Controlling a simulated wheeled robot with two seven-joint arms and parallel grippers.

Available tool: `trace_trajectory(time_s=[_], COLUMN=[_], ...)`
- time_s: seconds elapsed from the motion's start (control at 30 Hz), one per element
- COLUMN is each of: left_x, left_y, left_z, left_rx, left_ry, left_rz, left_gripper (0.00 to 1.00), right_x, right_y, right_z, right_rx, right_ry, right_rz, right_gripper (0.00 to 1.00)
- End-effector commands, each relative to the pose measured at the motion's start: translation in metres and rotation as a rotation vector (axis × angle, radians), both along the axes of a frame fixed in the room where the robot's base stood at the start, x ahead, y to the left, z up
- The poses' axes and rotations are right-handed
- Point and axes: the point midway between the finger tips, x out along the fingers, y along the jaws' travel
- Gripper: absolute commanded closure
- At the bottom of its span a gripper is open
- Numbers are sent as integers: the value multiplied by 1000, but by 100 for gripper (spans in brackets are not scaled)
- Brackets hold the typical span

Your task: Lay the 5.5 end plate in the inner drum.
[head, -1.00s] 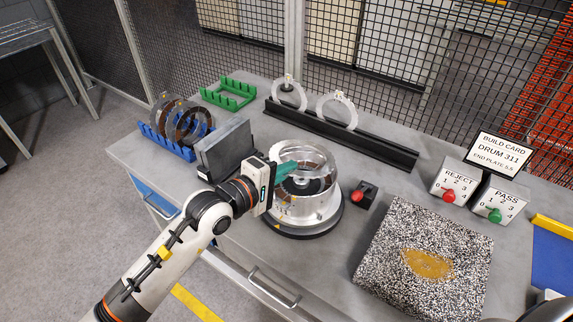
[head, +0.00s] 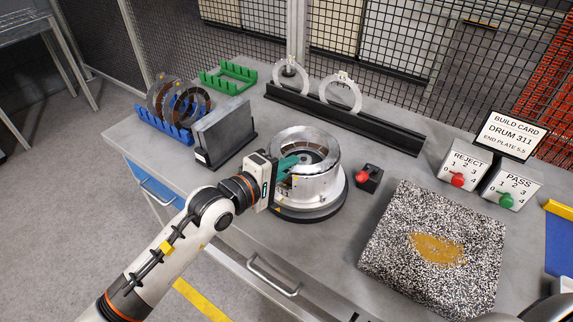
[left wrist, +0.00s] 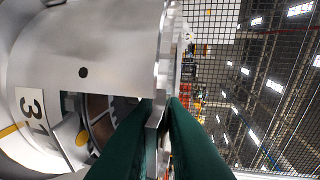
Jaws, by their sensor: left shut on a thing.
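The end plate, a silver metal ring (head: 306,132), is at the mouth of the drum (head: 318,187), lying nearly level. My left gripper (head: 286,167) is shut on its left edge with green fingers. In the left wrist view the green fingertips (left wrist: 164,108) pinch the plate (left wrist: 160,75), seen edge-on close to the drum's rim. The drum wall (left wrist: 90,45) with a "31" label fills the left there. I cannot tell whether the plate touches the drum. The inside of the drum is partly hidden under the plate. My right gripper is not in view.
A black rail (head: 350,118) holds two pale rings behind the drum. A blue rack (head: 165,130) with dark rings and a grey block (head: 224,135) stand left. A red-knobbed box (head: 368,178), a speckled slab (head: 432,250), REJECT and PASS boxes and the build card (head: 510,137) are right.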

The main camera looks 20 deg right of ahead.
Motion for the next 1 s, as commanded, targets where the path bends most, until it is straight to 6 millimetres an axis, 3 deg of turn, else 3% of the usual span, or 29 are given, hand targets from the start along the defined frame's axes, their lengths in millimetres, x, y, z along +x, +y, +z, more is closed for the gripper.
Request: trace_trajectory(time_s=[0.03,0.07,0.2,1.0], left_x=[-1,-1,0,-2], left_y=[1,1,0,5], left_z=[-7,-7,-5,0], left_rx=[13,13,9,6], left_ry=[13,13,10,4], left_rz=[1,1,0,1], left_gripper=[100,87,64,64], right_x=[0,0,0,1], right_y=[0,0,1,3], right_z=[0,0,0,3], right_rx=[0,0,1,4], right_ry=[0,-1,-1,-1], right_rz=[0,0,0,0], right_gripper=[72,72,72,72])
